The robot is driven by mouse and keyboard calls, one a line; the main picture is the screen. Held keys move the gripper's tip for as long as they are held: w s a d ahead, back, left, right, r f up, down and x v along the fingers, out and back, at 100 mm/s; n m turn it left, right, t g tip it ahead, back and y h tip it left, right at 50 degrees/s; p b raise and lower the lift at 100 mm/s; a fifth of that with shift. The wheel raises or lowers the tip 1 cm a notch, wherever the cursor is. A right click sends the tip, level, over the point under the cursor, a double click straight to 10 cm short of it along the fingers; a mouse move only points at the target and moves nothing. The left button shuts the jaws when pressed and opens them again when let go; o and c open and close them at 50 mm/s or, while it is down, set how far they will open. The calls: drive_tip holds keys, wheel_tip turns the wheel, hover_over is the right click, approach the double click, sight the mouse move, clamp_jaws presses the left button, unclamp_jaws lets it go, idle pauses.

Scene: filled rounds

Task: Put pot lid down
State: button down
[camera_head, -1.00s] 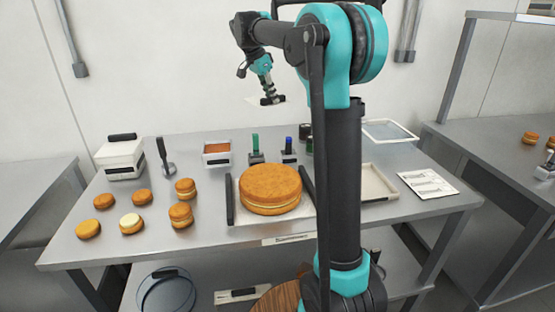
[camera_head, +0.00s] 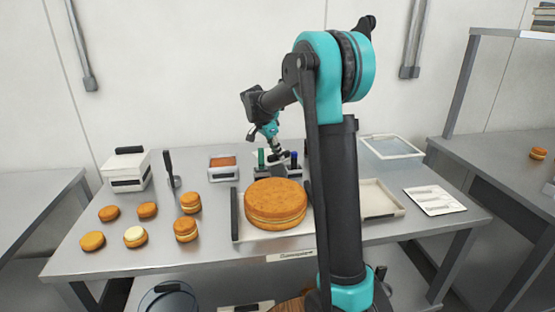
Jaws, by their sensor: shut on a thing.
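My gripper (camera_head: 279,157) is low over the back middle of the steel table, behind the big round cake. The lid is just behind the green-topped holder (camera_head: 262,165) and the blue-topped holder (camera_head: 293,163). I cannot tell whether it touches anything below. No pot is clearly visible; my arm hides part of the table to the right of the gripper.
The large filled cake (camera_head: 275,205) sits on a tray in front of the gripper. A small container with orange-brown filling (camera_head: 222,166), a spatula (camera_head: 172,170) and a white box (camera_head: 127,168) stand to the left. Several small rounds lie front left. An empty tray (camera_head: 397,205) is at right.

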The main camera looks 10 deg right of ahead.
drive_tip(key=shift+f, duration=1.25)
drive_tip(key=shift+f, duration=0.1)
drive_tip(key=c, duration=1.5)
unclamp_jaws()
drive_tip(key=shift+o, duration=0.2)
drive_tip(key=v, duration=1.2)
drive_tip(key=shift+s, duration=0.1)
